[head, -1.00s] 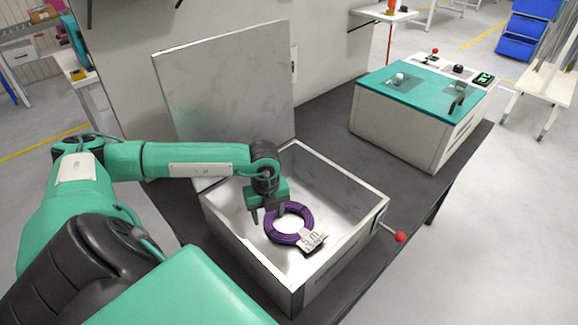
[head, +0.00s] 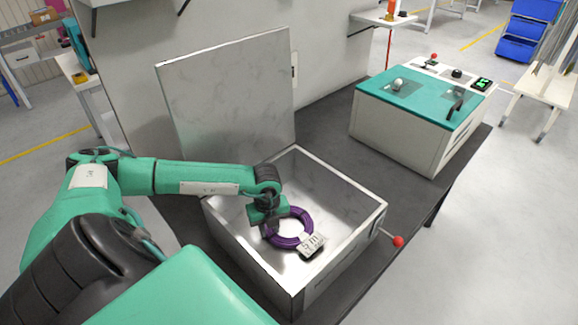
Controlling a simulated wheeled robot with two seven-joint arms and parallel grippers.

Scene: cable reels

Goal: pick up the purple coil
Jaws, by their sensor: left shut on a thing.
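The purple coil (head: 299,217) lies in the open metal box (head: 352,222), with a pale label (head: 312,245) on its near right side. My left gripper (head: 270,229) reaches down into the box at the coil's left side. Its jaws are shut on that part of the coil, and the fingertips are partly hidden against the purple cable. The coil appears at or near the box floor; I cannot tell if it is lifted. My right gripper is not in view.
The box's lid (head: 228,95) stands open behind it. A red-knobbed lever (head: 397,240) sticks out on the box's right. A white machine with a teal top (head: 420,98) stands at the back right of the dark table (head: 330,128). Bare tabletop lies between them.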

